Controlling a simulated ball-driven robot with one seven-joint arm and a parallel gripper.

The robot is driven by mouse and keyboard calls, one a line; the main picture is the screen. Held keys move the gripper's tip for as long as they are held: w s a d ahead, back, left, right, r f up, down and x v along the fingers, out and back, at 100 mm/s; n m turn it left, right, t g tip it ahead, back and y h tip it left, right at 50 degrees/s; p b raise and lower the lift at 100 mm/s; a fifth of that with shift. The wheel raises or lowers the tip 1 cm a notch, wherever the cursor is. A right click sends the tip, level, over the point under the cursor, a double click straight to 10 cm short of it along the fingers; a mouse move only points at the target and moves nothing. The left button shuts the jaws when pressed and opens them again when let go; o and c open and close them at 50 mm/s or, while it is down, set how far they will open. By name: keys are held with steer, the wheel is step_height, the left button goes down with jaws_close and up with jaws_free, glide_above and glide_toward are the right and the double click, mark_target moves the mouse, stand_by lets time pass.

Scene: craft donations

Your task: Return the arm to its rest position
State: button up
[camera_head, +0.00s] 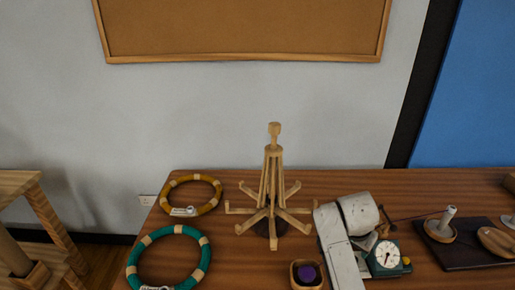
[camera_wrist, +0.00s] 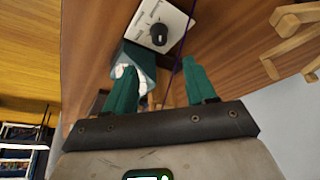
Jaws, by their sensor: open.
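My gripper (camera_wrist: 158,72) shows in the wrist view with its two green fingers apart and nothing clearly held between them. A grey-green boxy thing (camera_wrist: 138,54) lies behind the left finger and is partly hidden by it. A thin purple strand crosses the view near the right finger. In the head view, the pale scuffed links of my arm (camera_head: 340,250) reach over the table at lower right of centre. The fingers cannot be made out clearly there.
The wooden table (camera_head: 240,185) holds a wooden pegged stand (camera_head: 273,180), a yellow ring (camera_head: 213,205), a green ring (camera_head: 205,262), a purple ball (camera_head: 307,273) in a wooden box, a dial scale (camera_head: 388,256) and a dark tray (camera_head: 465,255). A wooden frame (camera_head: 45,215) stands left.

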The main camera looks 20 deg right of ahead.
steer(key=s+a+f+n+y, duration=0.1)
steer(key=s+a+n, duration=0.3)
steer(key=s, duration=0.7)
steer(key=s+a+f+n+y, duration=0.1)
steer(key=s+a+f+n, duration=0.3)
steer(key=s, duration=0.6)
steer(key=s+a+f+n+g+y, duration=0.1)
steer(key=s+a+n, duration=0.3)
steer(key=s, duration=0.7)
steer(key=shift+s+a+f+y, duration=0.3)
steer(key=shift+a+f, duration=0.4)
steer(key=shift+f, duration=0.05)
